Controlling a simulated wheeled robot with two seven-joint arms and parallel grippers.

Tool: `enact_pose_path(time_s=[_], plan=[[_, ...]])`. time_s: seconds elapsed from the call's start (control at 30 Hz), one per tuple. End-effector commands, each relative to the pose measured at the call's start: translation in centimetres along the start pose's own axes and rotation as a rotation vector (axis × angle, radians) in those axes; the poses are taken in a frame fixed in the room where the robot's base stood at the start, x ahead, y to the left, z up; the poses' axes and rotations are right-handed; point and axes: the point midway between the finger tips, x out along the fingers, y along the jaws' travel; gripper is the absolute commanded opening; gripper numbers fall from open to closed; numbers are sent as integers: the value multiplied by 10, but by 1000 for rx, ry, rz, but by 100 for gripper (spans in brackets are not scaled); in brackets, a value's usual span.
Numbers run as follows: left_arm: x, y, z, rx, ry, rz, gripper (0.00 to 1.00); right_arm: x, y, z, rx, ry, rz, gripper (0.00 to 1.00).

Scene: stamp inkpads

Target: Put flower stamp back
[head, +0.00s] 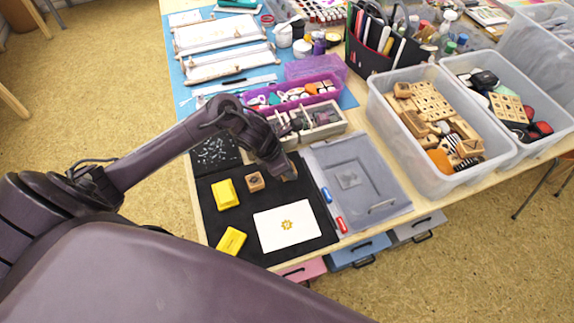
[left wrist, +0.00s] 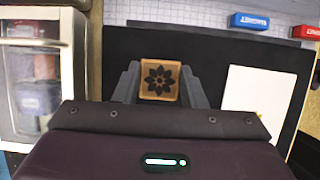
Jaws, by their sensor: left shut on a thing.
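The flower stamp (left wrist: 160,80) is a small wooden block with a black flower on the face towards the camera. It sits between the two grey fingers of my left gripper (left wrist: 160,88) in the left wrist view. In the head view my left gripper (head: 288,172) is over the upper right part of the black mat (head: 262,247), just below the wooden compartment box (head: 325,132). The stamp is mostly hidden there. A white card (head: 266,238) with a yellow flower print lies on the mat. My right gripper is not in view.
A wooden block (head: 255,181) with a dark top and yellow inkpads (head: 224,194) (head: 231,241) stand on the mat. A grey tray (head: 385,180) is to the right, with blue (head: 326,195) and red (head: 341,224) pieces at its edge. Clear bins (head: 400,155) stand farther right.

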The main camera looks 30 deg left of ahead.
Motion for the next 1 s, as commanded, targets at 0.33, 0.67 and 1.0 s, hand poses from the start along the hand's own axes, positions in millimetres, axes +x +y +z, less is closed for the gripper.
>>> enact_pose_path(time_s=[0.33, 0.67, 1.0], plan=[[4, 0, -2, 1, 0, 1, 21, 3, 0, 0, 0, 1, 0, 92], [4, 0, -2, 1, 0, 1, 59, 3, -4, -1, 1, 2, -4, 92], [-7, 2, 0, 2, -2, 4, 59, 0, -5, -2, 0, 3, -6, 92]])
